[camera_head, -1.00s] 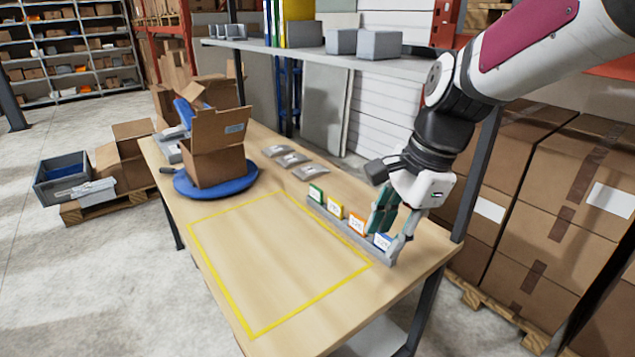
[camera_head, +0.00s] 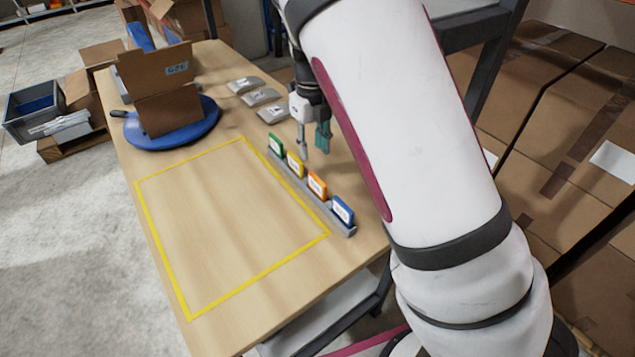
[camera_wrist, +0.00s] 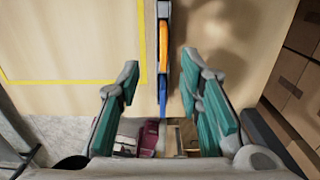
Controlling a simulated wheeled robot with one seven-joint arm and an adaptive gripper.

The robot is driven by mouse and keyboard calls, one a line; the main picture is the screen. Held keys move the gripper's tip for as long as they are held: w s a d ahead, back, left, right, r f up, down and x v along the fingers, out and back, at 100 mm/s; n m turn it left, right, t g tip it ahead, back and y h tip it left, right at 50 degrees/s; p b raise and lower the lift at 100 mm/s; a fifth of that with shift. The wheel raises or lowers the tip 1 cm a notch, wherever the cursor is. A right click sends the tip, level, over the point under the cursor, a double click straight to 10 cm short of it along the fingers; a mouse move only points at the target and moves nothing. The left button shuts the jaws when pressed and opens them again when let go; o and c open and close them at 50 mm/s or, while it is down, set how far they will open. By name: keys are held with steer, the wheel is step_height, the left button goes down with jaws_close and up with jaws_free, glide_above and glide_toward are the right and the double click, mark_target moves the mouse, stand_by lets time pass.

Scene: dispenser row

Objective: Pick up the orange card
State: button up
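The orange card (camera_head: 316,185) stands upright in a slim grey holder (camera_head: 351,231) on the wooden table, between the yellow card (camera_head: 295,166) and the blue card (camera_head: 343,211). A green card (camera_head: 276,145) stands at the far end of the row. My gripper (camera_head: 312,143) is open and empty, with teal pads pointing down, and appears above the row near the yellow and orange cards. In the wrist view the orange card (camera_wrist: 163,45) shows edge-on ahead of the open fingers (camera_wrist: 160,88). The blue card (camera_wrist: 162,100) lies in line between the fingertips.
A yellow-taped rectangle (camera_head: 160,240) marks clear table to the left of the holder. Several grey packets (camera_head: 261,97) lie behind the row. An open cardboard box (camera_head: 168,108) stands on a blue round base (camera_head: 205,122). Stacked cartons (camera_head: 560,150) stand right of the table.

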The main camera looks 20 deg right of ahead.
mark_target(317, 179)
step_height(317, 179, down, 8)
steer(key=shift+r, duration=0.15)
steer(key=f, duration=0.1)
steer(key=f+p, duration=0.1)
steer(key=f, duration=0.1)
steer(key=d+f, duration=0.1)
steer(key=shift+s+f, duration=0.25)
steer(key=shift+s, duration=0.15)
steer(key=shift+a+f, duration=0.1)
steer(key=shift+f, duration=0.3)
jaws_close()
